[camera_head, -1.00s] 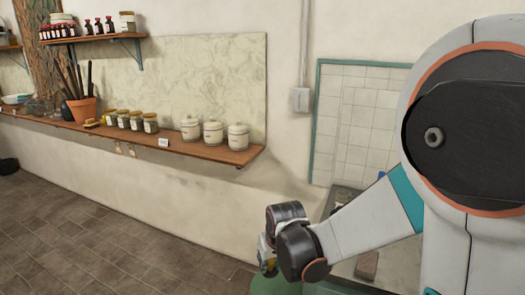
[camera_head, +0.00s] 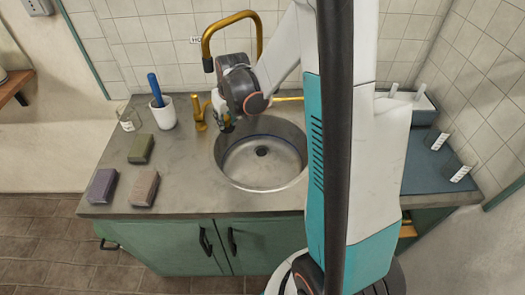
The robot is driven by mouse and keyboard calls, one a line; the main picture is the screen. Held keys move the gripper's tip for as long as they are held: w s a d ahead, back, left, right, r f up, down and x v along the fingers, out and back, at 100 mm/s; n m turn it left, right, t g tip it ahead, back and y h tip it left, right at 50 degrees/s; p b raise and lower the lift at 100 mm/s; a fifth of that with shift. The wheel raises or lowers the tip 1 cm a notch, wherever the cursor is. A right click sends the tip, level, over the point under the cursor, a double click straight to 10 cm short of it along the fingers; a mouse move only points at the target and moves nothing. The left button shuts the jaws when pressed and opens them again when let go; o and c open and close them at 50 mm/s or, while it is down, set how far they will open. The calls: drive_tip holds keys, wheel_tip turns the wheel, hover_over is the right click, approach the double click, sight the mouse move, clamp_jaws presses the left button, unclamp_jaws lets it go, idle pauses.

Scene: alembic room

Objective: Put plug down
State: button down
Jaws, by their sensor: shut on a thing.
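My gripper (camera_head: 224,121) is over the left rim of the round metal sink (camera_head: 285,178), beside the brass tap fitting. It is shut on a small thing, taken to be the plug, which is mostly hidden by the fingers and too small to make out. The dark drain (camera_head: 262,151) shows open at the bottom of the sink, to the right of and below my gripper in the picture.
A brass faucet (camera_head: 232,17) arches behind my wrist. On the left counter (camera_head: 183,181) are a white cup (camera_head: 164,116) with a blue-handled tool, a glass beaker (camera_head: 129,120) and three soap-like blocks (camera_head: 142,149). Glasses (camera_head: 436,139) stand at right.

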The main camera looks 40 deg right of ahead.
drive_tip(key=s+d+f+m, duration=0.1)
drive_tip(key=d+f, duration=0.1)
drive_tip(key=d, duration=1.2)
drive_tip(key=shift+h, duration=0.3)
wheel_tip(320, 180, down, 20)
drive_tip(key=b, duration=0.8)
drive_tip(key=shift+a+r, duration=0.1)
drive_tip(key=shift+r, duration=0.15)
drive_tip(key=shift+f, duration=0.15)
drive_tip(key=c, duration=1.3)
unclamp_jaws()
drive_tip(key=shift+c, duration=0.2)
drive_tip(key=p+v, duration=0.4)
drive_tip(key=v, duration=0.8)
